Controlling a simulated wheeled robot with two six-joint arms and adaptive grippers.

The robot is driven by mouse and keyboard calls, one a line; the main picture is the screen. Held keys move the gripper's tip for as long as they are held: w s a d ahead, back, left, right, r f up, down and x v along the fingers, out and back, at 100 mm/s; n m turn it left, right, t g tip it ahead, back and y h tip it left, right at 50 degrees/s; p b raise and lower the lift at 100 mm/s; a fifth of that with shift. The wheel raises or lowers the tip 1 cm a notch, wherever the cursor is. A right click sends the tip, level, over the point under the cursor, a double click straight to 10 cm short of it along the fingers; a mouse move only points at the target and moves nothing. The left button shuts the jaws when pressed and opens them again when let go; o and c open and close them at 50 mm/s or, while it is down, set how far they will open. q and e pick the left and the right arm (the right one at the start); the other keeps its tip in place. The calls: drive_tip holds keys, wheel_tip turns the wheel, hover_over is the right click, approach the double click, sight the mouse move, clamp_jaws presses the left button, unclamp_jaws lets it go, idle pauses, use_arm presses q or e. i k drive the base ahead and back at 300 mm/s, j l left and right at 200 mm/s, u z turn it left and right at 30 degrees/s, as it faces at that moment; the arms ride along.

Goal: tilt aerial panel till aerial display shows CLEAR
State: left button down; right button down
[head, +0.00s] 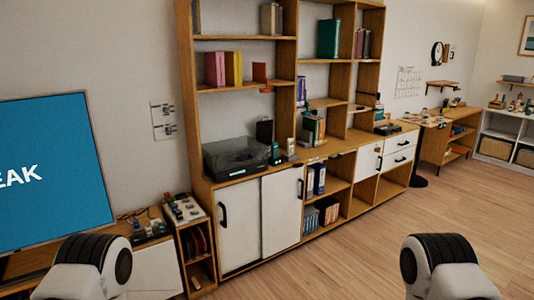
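A large blue display (52,165) stands at the left edge of the head view. It shows white letters reading "EAK"; the start of the word is cut off by the picture edge. I cannot pick out the aerial panel for certain in this view. Parts of both my arms show at the bottom left and bottom right. Neither of my grippers is in view, so their state does not show.
A wooden shelf unit (187,60) with books and white cabinet doors (239,222) runs along the wall. A turntable (236,156) sits on it. A small cart (203,276) stands beside the display. A desk (431,150) is farther right. The wooden floor (370,240) is clear.

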sight(265, 128)
drive_tip(key=i+l+z, duration=0.3)
drive_tip(key=i+z, duration=0.3)
drive_tip(key=i, duration=0.2)
drive_tip(key=i+l, duration=0.15)
drive_tip(key=i, duration=0.6)
drive_tip(key=i+l, duration=0.15)
drive_tip(key=i, duration=0.65)
drive_tip(key=i+l, duration=0.1)
drive_tip(key=i, duration=0.65)
